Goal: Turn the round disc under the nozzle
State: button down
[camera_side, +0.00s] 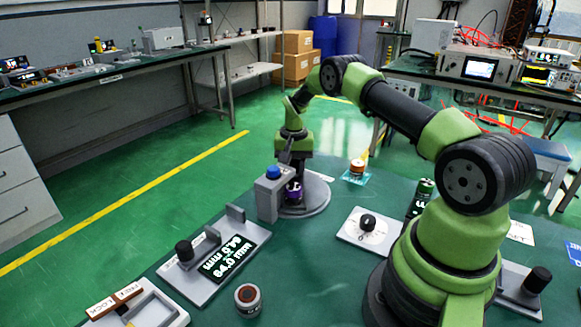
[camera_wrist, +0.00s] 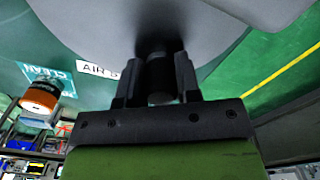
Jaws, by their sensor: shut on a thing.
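The round grey disc (camera_side: 314,198) lies flat on the green bench at the far end of my arm. Its pale surface fills the top of the wrist view (camera_wrist: 100,18). My gripper (camera_side: 291,160) is down at the disc beside the grey nozzle stand (camera_side: 268,200) with its blue top. In the wrist view my gripper (camera_wrist: 157,85) is shut on a dark upright peg (camera_wrist: 159,75) at the disc. A purple piece (camera_side: 294,191) with white marking stands on the disc by the stand. The nozzle tip itself is hidden.
An orange-topped jar (camera_side: 357,168) stands on a teal mat right of the disc. A white plate with a black knob (camera_side: 368,222) is nearer. A gauge with a digital display (camera_side: 228,258) and a brown-topped jar (camera_side: 248,299) are front left. Bare bench lies between them.

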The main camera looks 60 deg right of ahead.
aim_at(306, 177)
jog(key=shift+s+d+m, duration=0.25)
jog(key=shift+s+m, duration=0.2)
jog(key=shift+m, duration=0.4)
jog(key=shift+s+d+m, duration=0.2)
jog(key=shift+s+m, duration=0.2)
jog(key=shift+m, duration=0.45)
jog(key=shift+s+m, duration=0.65)
jog(key=shift+m, duration=0.65)
jog(key=shift+s, duration=0.15)
jog(key=c, duration=0.8)
grip_release()
notch_tip(306, 177, up, 10)
